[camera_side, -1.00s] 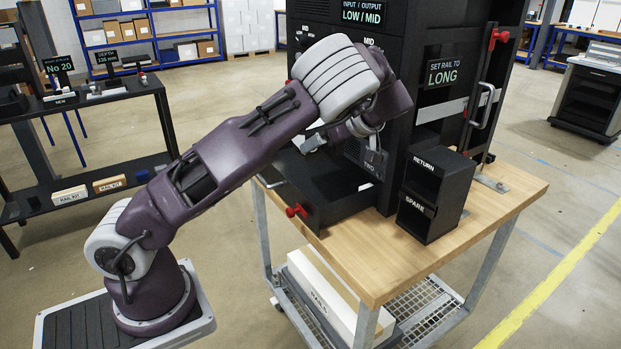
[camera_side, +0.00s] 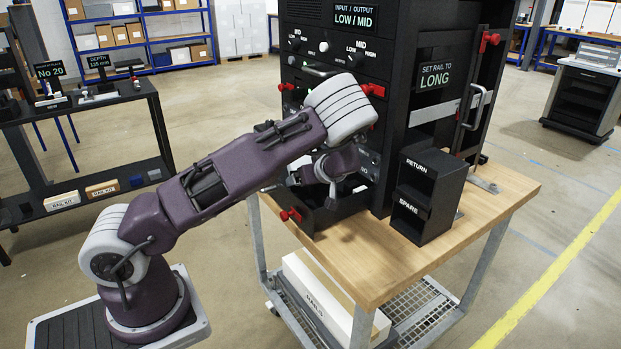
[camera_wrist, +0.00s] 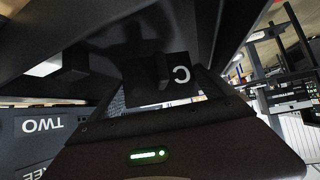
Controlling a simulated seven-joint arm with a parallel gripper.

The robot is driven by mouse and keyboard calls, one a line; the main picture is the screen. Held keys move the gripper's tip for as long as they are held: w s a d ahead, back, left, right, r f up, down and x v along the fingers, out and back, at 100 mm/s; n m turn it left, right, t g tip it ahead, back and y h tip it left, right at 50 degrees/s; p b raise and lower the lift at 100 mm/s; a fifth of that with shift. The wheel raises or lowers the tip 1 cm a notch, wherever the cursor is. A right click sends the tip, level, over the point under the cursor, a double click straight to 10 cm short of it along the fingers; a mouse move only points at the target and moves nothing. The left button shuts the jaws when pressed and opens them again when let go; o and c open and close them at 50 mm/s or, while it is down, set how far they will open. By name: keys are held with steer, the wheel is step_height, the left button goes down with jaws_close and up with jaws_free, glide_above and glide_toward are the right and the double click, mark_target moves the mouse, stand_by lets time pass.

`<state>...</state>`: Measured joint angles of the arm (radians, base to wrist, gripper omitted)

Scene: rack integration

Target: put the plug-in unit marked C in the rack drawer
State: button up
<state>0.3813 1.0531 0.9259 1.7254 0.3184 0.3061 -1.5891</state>
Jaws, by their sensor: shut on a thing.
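The plug-in unit marked C (camera_wrist: 180,88) shows as a dark face with a white letter in the middle of the wrist view. My gripper (camera_side: 328,194) is shut on it; the fingertips are dark and hard to make out. In the side view my gripper points down over the open rack drawer (camera_side: 297,218), which sticks out low at the rack's front with a red knob at its corner. My wrist covers most of the drawer's inside and hides the unit there. I cannot tell whether the unit touches the drawer floor.
A box marked RETURN and SPARE (camera_side: 428,202) stands on the wooden bench (camera_side: 375,262) right of the drawer. A TWO label (camera_wrist: 42,125) shows at left in the wrist view.

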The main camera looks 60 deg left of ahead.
steer(key=shift+f, duration=0.55)
steer(key=o, duration=1.8)
steer(key=shift+c, duration=0.2)
